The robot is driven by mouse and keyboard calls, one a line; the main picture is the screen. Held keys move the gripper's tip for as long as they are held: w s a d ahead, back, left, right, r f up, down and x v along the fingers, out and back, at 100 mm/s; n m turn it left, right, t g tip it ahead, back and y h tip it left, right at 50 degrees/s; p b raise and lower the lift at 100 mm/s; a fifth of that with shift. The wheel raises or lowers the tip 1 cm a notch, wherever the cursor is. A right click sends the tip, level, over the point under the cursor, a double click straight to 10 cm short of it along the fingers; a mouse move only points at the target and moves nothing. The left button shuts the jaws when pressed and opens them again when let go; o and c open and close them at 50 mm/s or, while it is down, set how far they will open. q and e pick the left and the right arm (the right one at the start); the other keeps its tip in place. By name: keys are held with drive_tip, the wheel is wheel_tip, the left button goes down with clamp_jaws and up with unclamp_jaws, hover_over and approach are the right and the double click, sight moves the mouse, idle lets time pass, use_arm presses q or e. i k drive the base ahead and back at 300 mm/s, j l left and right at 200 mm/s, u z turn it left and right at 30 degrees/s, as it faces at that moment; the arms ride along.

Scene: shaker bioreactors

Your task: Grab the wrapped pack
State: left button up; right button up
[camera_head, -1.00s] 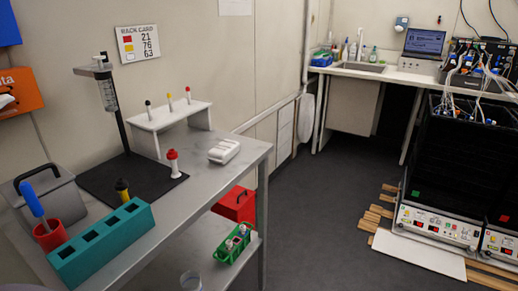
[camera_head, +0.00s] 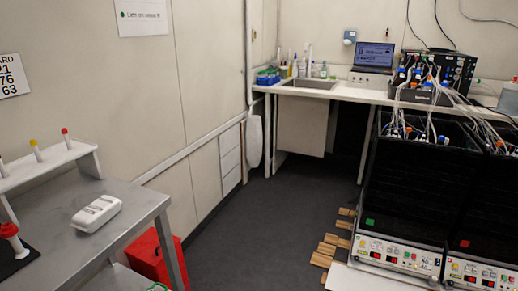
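A small white oblong pack (camera_head: 96,213) with several raised sections on top lies on the grey metal table (camera_head: 135,220) at the left, near its right end. It may be the wrapped pack, but I cannot make out any wrapping. Nothing touches it from above. Neither of my grippers is in view.
A white rack (camera_head: 45,168) with coloured-top pieces stands behind the pack; a red-topped white piece (camera_head: 12,240) is at the left edge. A red box (camera_head: 155,258) sits below the table. Black shaker units (camera_head: 415,190) stand at right, beside wooden slats (camera_head: 328,250). Dark floor between is clear.

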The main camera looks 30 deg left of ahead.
sight(92, 218)
drive_tip(key=i+u, duration=0.35)
drive_tip(key=i, duration=0.15)
drive_tip(key=i+l+u, duration=0.2)
drive_tip(key=i+u, duration=0.2)
drive_tip(key=i+l+u, duration=0.1)
drive_tip(key=u, duration=0.25)
drive_tip(key=i+l+u, duration=0.15)
drive_tip(key=u, duration=0.15)
drive_tip(key=i+l+u, duration=0.2)
drive_tip(key=u, duration=0.15)
drive_tip(key=i+l+u, duration=0.1)
drive_tip(key=u, duration=0.3)
drive_tip(key=i+l+u, duration=0.2)
drive_tip(key=u, duration=0.2)
drive_tip(key=i+l+u, duration=0.1)
drive_tip(key=u, duration=0.3)
drive_tip(key=l+u, duration=0.4)
drive_tip(key=i+l+u, duration=0.1)
drive_tip(key=u, duration=0.3)
